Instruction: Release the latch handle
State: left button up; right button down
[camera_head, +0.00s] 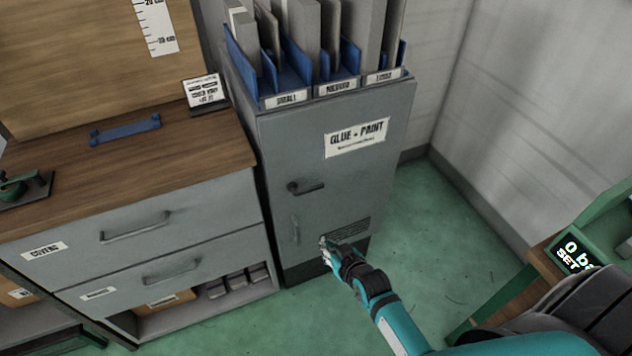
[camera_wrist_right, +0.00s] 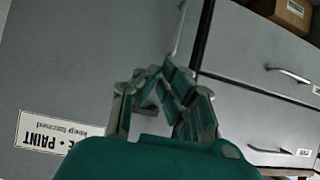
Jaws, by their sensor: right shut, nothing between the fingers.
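The grey cabinet (camera_head: 390,190) labelled "GLUE + PAINT" has a dark latch handle (camera_head: 305,188) on its front, lying roughly level. A slim upright pull handle (camera_head: 295,230) sits below it; it also shows in the right wrist view (camera_wrist_right: 179,30). The door looks closed. My right gripper (camera_head: 325,243) is shut and empty, in front of the lower door, below and right of the latch handle in the head view. In the right wrist view my fingers (camera_wrist_right: 166,72) overlap the door, and a dark part behind them may be the latch handle. My left gripper is out of view.
Left of the cabinet stands a drawer unit (camera_head: 190,215) with bar handles and a wooden top. Blue racks (camera_head: 300,75) with grey panels stand on the cabinet. Green floor (camera_head: 420,240) is clear to its right.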

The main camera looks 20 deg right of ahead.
jog(key=w+d+r+t, duration=0.1)
jog(key=w+r, duration=0.1)
jog(key=r, duration=0.6)
jog(key=w+d+r+t, duration=0.1)
jog(key=w+r+t, duration=0.1)
jog(key=r, duration=0.6)
jog(key=shift+r, duration=0.35)
jog(key=x, duration=1)
jog(key=shift+d+r, duration=0.2)
notch_tip(320, 180, down, 3)
jog(key=shift+w+r, duration=0.1)
jog(key=shift+f, duration=0.7)
